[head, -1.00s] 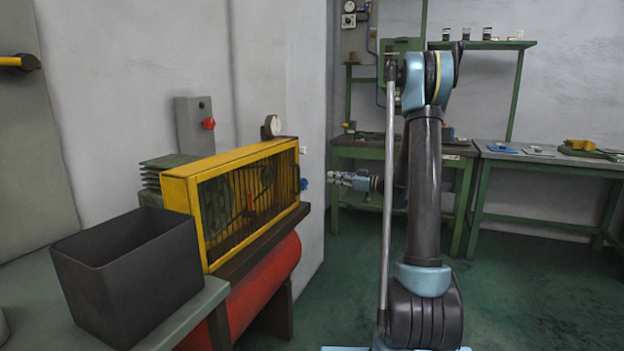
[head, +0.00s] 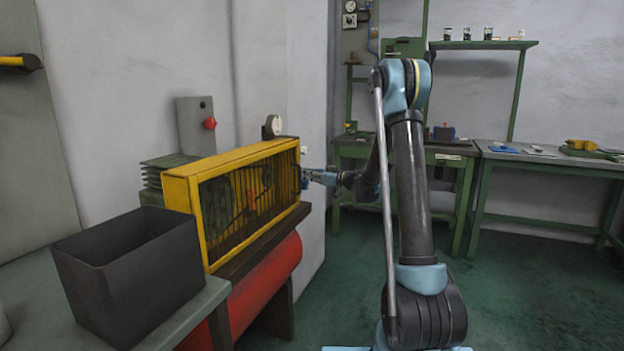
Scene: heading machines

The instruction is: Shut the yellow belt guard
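The yellow belt guard (head: 228,156) stands on top of the red compressor tank at the left middle. It is a yellow frame with a dark barred front, and a belt wheel shows dimly behind the bars. Whether its front sits fully flush with the frame is hard to tell. My gripper (head: 306,176) is at the far right end of the guard, close to its right edge. It is small in the picture, and its fingers are partly lost against the guard's edge. I cannot tell whether it touches the guard or how its fingers stand.
A dark open bin (head: 130,275) stands on a grey-green table in front of the guard. The red tank (head: 268,275) lies below it. A wall box with a red knob (head: 209,123) is behind. Green workbenches (head: 475,153) stand at the back; the floor between is clear.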

